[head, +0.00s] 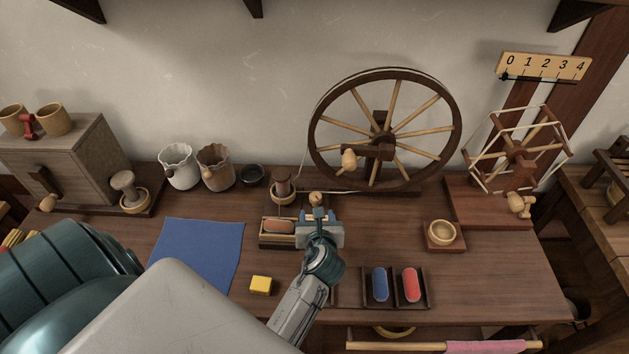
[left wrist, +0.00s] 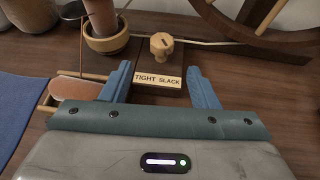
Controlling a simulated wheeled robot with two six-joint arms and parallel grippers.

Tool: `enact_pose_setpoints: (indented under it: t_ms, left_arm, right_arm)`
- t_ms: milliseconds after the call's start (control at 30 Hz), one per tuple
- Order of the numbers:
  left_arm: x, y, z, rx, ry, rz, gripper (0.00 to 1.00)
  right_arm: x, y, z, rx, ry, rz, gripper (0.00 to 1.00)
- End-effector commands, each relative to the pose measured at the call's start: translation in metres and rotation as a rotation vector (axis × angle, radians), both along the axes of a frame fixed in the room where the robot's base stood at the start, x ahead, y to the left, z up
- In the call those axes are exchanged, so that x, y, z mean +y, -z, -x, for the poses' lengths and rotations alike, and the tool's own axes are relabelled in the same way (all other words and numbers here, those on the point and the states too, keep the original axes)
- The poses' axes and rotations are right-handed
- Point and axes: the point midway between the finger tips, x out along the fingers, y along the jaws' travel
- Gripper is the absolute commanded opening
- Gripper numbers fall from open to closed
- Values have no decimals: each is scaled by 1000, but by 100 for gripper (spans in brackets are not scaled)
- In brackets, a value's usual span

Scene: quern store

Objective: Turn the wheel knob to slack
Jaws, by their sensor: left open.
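The wheel knob (head: 316,198) is a small pale wooden knob on the table, in front of the large spoked spinning wheel (head: 453,128). The knob (left wrist: 162,46) also shows in the left wrist view, with a small dark mark on top; which way it points is hard to tell. A TIGHT SLACK label (left wrist: 157,80) lies in front of it, TIGHT at left, SLACK at right. My left gripper (head: 319,214) is open and empty. In the left wrist view its blue fingers (left wrist: 161,82) stand either side of the label, with the knob beyond their tips, apart from them.
Left of my gripper are a tray with an orange-brown roll (head: 279,226), a wooden spindle pot (head: 283,190) and a blue cloth (head: 198,252). A yellow block (head: 261,285), a tray of blue and red rolls (head: 396,287) and a small bowl (head: 441,233) sit nearby.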

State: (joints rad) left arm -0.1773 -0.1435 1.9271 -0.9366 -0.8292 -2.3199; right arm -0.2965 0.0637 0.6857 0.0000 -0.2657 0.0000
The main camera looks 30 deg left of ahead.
Motion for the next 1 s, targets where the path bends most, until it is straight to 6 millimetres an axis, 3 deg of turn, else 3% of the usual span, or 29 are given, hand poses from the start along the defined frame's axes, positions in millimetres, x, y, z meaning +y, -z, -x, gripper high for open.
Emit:
enact_pose_setpoints:
  t_ms: [167,400,500,733,867,1000]
  left_arm:
    - [2,2,-9,23,29,-53,55]
    - [25,17,-39,22,27,-53,55]
    - [36,25,-53,22,27,-52,55]
    - [54,38,-76,21,26,-49,55]
    - [58,41,-82,21,25,-47,55]
    - [59,42,-83,21,26,-47,55]
  right_arm:
    - [-6,-1,-5,-6,-2,6,56]
    - [-27,-1,28,35,-8,30,56]
    - [-28,-1,32,40,-9,31,56]
    - [-15,0,15,18,-5,16,56]
    - [-7,0,2,3,-2,7,56]
    - [-6,0,2,2,-2,7,56]
